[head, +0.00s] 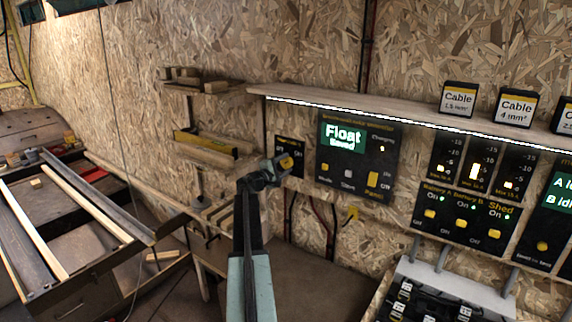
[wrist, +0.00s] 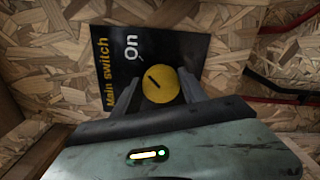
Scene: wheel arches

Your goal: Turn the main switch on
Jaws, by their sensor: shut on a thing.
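The main switch is a black panel (wrist: 190,50) with yellow "Main switch" lettering and a white "On" label, on the chipboard wall. Its round yellow knob (wrist: 168,85) has a short dark mark, which looks slanted in the wrist view. My gripper (wrist: 160,92) is shut on the knob, with one finger on each side of it. In the head view my gripper (head: 280,168) covers the lower part of the switch panel (head: 290,148). The "Off" label cannot be made out in either view.
Right of the switch is a panel (head: 352,150) reading "Float" and "Saved". Further right are battery panels (head: 465,195) with yellow switches. A lit shelf (head: 400,115) runs above them. A wooden shelf with a yellow level (head: 205,142) is left. Dark cables hang below the switch.

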